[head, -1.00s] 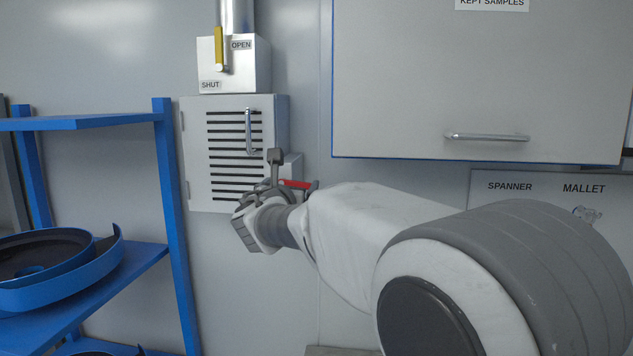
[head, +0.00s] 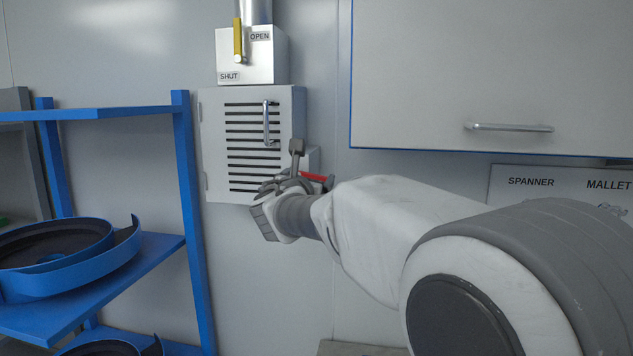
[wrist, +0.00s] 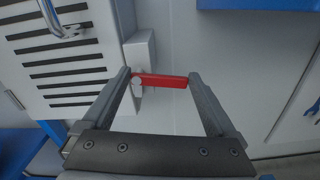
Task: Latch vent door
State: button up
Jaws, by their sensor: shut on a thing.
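The vent door (head: 213,150) is a pale grey slatted panel with an upright metal handle (head: 266,122) near its right edge. It looks closed or nearly closed on its box; a small gap cannot be ruled out. A small latch block (head: 313,160) with a red lever (head: 313,176) sits at the door's lower right. In the wrist view, the red lever (wrist: 165,81) lies across between the two fingertips of my gripper (wrist: 159,79), its pivot end by the left finger. My gripper is shut on the lever. My wrist hides the door's lower right corner in the head view.
Above the door is a damper box (head: 262,63) with a yellow lever, marked OPEN and SHUT. A blue shelf unit (head: 187,200) with round parts stands left. A wall cabinet (head: 430,90) overhangs at the right, above my arm. Bare wall lies below the door.

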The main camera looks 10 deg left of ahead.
jog(key=shift+a+f+m+b, duration=0.4)
jog(key=shift+f+m+b, duration=0.15)
jog(key=shift+m+b, duration=2.25)
jog(key=shift+a+f+m+b, duration=0.35)
jog(key=shift+f+m+b, duration=0.2)
jog(key=shift+m+b, duration=2.25)
jog(key=shift+a+f+m+b, duration=0.5)
jog(key=shift+m+b, duration=1.8)
jog(key=shift+b, duration=1)
jog(key=shift+s+d, duration=0.1)
jog(key=o, duration=1)
jog(key=shift+s, duration=0.1)
jog(key=s+d+b, duration=0.1)
jog(key=s+b, duration=0.2)
jog(key=s, duration=1.4)
